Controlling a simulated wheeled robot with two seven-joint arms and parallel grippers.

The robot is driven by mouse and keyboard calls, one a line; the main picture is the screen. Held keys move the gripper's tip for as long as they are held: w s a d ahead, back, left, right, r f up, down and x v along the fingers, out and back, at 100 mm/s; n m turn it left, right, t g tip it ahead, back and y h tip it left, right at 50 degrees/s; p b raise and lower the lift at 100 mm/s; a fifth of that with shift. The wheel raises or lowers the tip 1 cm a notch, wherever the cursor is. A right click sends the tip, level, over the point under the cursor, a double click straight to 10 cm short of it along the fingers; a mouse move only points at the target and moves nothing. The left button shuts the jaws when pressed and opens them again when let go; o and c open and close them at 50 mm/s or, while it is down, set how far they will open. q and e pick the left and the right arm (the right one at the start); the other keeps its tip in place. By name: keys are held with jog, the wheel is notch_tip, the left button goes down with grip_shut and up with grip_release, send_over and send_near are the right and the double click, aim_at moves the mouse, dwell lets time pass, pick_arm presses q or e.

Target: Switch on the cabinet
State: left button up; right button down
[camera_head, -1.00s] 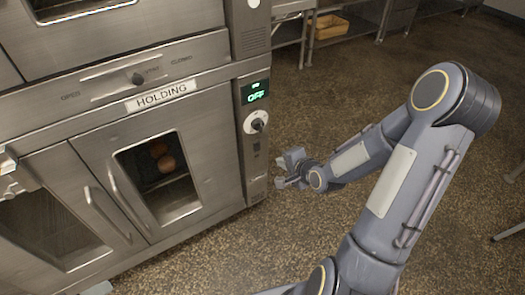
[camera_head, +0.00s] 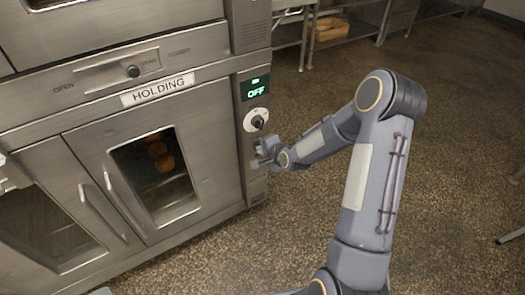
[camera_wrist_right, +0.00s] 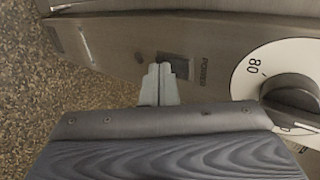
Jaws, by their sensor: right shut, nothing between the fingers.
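The cabinet (camera_head: 85,150) is a steel unit labelled HOLDING at the left of the head view. Its side control panel has a lit display (camera_head: 256,91) reading OFF and a round dial (camera_head: 256,121) below it. In the wrist view, a dark rectangular power switch (camera_wrist_right: 176,67) sits beside the word POWER, near the white dial (camera_wrist_right: 285,90). My right gripper (camera_head: 257,158) is just below the dial, in front of the panel. In the wrist view its shut, empty fingers (camera_wrist_right: 160,75) overlap the switch's edge; contact cannot be told. My left gripper is not seen.
The cabinet door's window (camera_head: 157,175) shows round brown items inside. A vent slider (camera_head: 133,71) is above the HOLDING label. A steel rack with a tan bin (camera_head: 328,32) stands at the back. The speckled floor at right is clear around my arm.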

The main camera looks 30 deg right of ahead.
jog(key=shift+f, duration=0.1)
jog(key=shift+w+b, duration=0.1)
jog(key=shift+b, duration=0.5)
jog(key=shift+w+r+p, duration=0.1)
jog(key=shift+r+p, duration=0.35)
jog(key=shift+r, duration=0.5)
jog(key=shift+f, duration=0.1)
